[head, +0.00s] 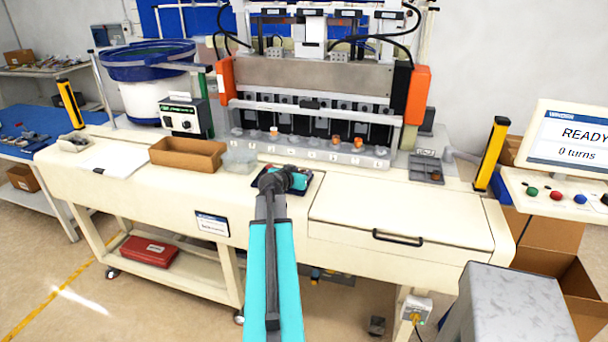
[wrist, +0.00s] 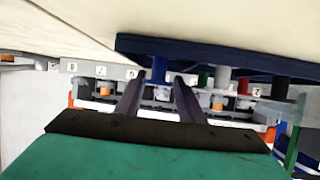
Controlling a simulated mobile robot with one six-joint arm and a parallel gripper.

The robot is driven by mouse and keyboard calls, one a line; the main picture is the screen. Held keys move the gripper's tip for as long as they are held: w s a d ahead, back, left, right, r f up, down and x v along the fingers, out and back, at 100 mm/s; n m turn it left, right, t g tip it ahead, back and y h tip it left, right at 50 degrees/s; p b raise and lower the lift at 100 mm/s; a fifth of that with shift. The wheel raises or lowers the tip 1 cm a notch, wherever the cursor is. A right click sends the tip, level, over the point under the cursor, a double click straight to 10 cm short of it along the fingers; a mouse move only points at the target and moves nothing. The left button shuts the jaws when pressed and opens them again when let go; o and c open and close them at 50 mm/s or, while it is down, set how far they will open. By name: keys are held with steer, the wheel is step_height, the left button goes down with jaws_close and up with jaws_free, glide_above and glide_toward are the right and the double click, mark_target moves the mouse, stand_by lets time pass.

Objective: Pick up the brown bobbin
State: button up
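In the wrist view, which looks upside down, a dark blue tray (wrist: 215,55) holds several small coloured bobbins. My gripper's two fingers are apart, with a blue bobbin (wrist: 158,68) showing in line with the gap. I cannot tell whether they touch it. In the head view my gripper (head: 298,180) is low over the tray (head: 270,183) and hides most of it, so the brown bobbin is not clear there.
A winding machine (head: 310,75) stands behind the tray, with several orange bobbins (head: 336,140) along its numbered front rail. A brown bin (head: 187,154) and a clear container (head: 239,160) are left of the tray. The table's lidded right part (head: 400,212) is clear.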

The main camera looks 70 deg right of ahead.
steer(key=c, duration=0.7)
steer(key=shift+r, duration=0.2)
steer(key=shift+c, duration=0.2)
steer(key=shift+r+b, duration=0.8)
steer(key=shift+r, duration=0.6)
steer(key=shift+s+a+r, duration=0.1)
steer(key=shift+a, duration=0.2)
steer(key=s+a+b, duration=0.1)
steer(key=a, duration=0.1)
steer(key=a+b, duration=0.1)
steer(key=a, duration=0.2)
steer(key=s+a, duration=0.1)
steer(key=a, duration=0.1)
steer(key=shift+s+a+r+b, duration=0.3)
steer(key=shift+s+b, duration=0.05)
steer(key=shift+b, duration=0.05)
steer(key=shift+a+b, duration=0.3)
steer(key=shift+b, duration=0.3)
steer(key=shift+s+a+r+b, duration=0.15)
steer(key=shift+a+b, duration=0.25)
steer(key=shift+b, duration=0.4)
steer(key=shift+d+b, duration=0.15)
steer(key=shift+b, duration=1.05)
